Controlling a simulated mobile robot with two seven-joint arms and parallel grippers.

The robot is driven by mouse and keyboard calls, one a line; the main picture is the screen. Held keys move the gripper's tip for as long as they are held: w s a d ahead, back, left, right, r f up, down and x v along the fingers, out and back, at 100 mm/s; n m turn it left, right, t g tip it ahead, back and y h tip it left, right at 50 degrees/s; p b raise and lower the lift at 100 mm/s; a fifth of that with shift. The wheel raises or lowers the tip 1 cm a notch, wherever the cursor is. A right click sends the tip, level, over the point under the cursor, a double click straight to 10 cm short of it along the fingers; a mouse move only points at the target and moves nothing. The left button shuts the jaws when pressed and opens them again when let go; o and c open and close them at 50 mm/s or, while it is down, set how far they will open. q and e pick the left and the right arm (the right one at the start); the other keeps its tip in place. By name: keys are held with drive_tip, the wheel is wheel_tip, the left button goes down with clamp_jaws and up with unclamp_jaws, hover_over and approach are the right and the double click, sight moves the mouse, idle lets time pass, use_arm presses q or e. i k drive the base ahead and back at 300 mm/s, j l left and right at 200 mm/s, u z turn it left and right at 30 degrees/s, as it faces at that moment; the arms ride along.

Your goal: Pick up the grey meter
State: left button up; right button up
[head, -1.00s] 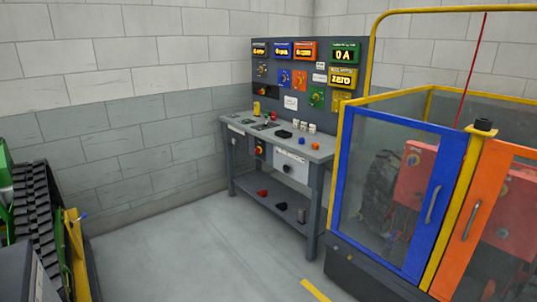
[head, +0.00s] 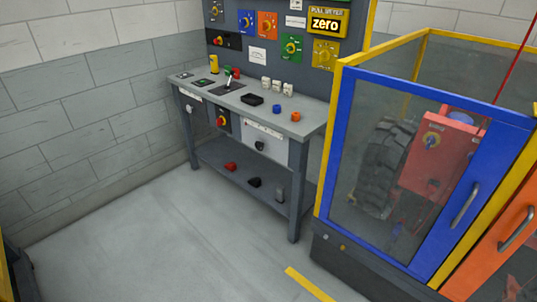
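A small upright grey object (head: 280,194), which looks like the grey meter, stands near the right end of the workbench's lower shelf (head: 222,165). Its face is too small to read. A red object (head: 230,167) and a black object (head: 254,182) lie to its left on the same shelf. Neither of my grippers is in view.
The grey workbench (head: 305,128) carries a black tray-like item (head: 252,99), white blocks, blue and orange pieces and a lever. A blue-and-yellow framed enclosure (head: 345,150) stands close at its right. The floor (head: 170,250) in front is clear.

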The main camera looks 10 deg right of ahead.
sight(280, 189)
drive_tip(key=i+z, duration=0.25)
drive_tip(key=i+j+z, duration=0.25)
drive_tip(key=i, duration=0.2)
drive_tip(key=i+j+z, duration=0.5)
drive_tip(key=i+z, duration=0.15)
drive_tip(key=i+j+z, duration=0.65)
drive_tip(key=j+z, duration=0.2)
drive_tip(key=j, duration=0.2)
drive_tip(key=i+j+z, duration=0.2)
drive_tip(key=j, duration=0.15)
drive_tip(key=k, duration=0.1)
